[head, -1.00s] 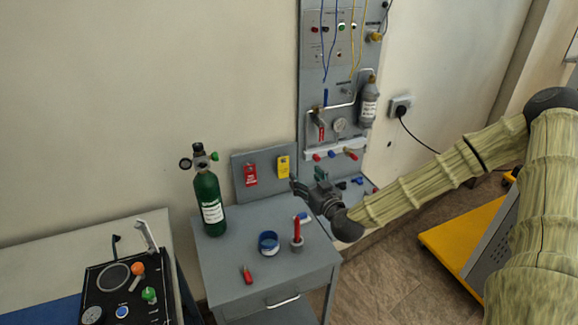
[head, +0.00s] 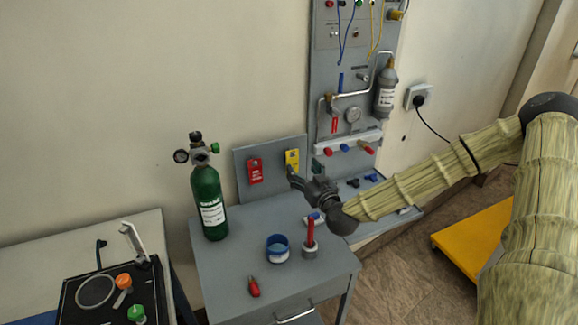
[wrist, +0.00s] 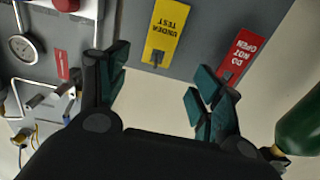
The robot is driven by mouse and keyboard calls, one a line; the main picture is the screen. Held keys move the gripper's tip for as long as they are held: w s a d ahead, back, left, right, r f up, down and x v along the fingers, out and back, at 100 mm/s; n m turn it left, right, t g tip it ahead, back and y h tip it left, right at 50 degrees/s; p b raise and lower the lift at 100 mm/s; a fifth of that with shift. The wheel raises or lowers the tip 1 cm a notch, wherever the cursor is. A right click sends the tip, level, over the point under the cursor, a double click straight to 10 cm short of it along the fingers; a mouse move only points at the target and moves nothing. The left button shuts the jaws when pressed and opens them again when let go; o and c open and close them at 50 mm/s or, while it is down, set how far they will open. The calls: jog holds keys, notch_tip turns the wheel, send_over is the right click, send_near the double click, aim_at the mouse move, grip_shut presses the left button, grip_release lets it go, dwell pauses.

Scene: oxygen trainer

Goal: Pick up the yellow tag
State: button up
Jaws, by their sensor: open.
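The yellow tag (head: 292,160) hangs on the grey upright board behind the cart, to the right of a red tag (head: 255,170). In the wrist view the yellow tag (wrist: 164,31) reads "UNDER TEST" upside down, and the red tag (wrist: 238,55) reads "DO NOT OPEN". My gripper (head: 293,176) is in front of the board, close to the lower part of the yellow tag in the head view. In the wrist view my gripper (wrist: 158,82) is open and empty, its fingers spread on either side below the yellow tag, with a gap to it.
A green cylinder (head: 208,200) stands left of the tags. A blue-and-white tape roll (head: 278,248), a red-handled tool in a holder (head: 310,240) and a small red tool (head: 254,287) are on the cart top. The gauge-and-pipe panel (head: 325,75) rises at right.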

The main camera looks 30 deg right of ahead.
aim_at(293, 161)
jog(key=shift+w+d+f+p, duration=0.15)
jog(key=shift+w+p, duration=0.3)
jog(key=shift+w, duration=1.1)
jog(key=shift+w+d+p, duration=0.1)
jog(key=shift+w+p, duration=0.4)
jog(key=shift+w, duration=1.05)
jog(key=shift+w+d+f+p, duration=0.15)
jog(key=shift+w+p, duration=0.3)
jog(key=shift+w, duration=1.1)
jog(key=shift+r, duration=0.1)
jog(key=shift+c, duration=0.2)
jog(key=c, duration=0.8)
